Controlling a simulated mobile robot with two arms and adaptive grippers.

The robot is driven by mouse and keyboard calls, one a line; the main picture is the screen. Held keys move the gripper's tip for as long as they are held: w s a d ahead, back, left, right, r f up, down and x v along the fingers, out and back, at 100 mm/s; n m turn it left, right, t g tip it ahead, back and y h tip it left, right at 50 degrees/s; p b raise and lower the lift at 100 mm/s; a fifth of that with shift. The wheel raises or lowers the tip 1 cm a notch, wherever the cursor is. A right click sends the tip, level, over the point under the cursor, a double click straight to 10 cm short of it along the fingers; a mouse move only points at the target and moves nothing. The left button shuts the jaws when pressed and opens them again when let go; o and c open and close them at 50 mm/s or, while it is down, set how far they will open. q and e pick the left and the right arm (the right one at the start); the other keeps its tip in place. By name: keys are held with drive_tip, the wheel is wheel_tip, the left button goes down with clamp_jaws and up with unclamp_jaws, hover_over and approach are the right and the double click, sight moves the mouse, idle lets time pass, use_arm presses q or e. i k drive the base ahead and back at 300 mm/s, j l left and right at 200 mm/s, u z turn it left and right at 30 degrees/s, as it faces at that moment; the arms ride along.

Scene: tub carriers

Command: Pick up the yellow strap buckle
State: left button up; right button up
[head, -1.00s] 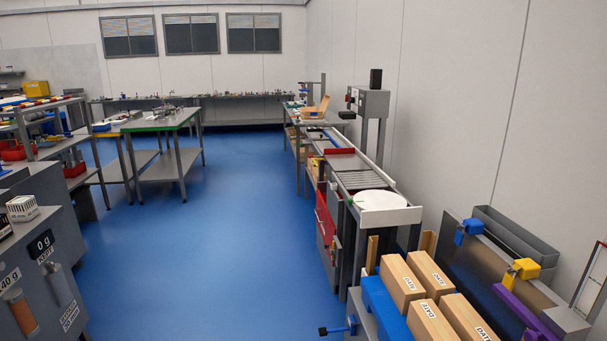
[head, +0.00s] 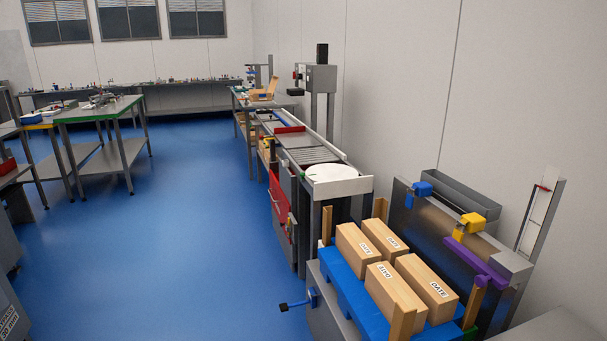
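A yellow block-shaped piece (head: 474,221), which looks like the yellow strap buckle, sits on the top edge of a grey metal panel or bin (head: 434,228) at the right. A purple bar or strap (head: 474,262) lies just in front of it. A similar blue piece (head: 421,189) sits further back on the same edge. Neither of my grippers shows in the head view.
Several wooden blocks labelled DATE (head: 426,288) lie on a blue carrier (head: 350,292) left of the yellow piece. A blue-handled clamp (head: 299,303) juts out over the aisle. A roller conveyor (head: 309,157) runs behind. The blue floor (head: 160,240) is open at left.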

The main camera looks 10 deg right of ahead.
sight(458, 234)
drive_tip(key=z, duration=1.5)
drive_tip(key=i+j+z, duration=0.15)
drive_tip(key=j+z, duration=0.25)
drive_tip(key=i+j+z, duration=0.15)
drive_tip(key=z, duration=0.2)
drive_tip(key=j+z, duration=0.8)
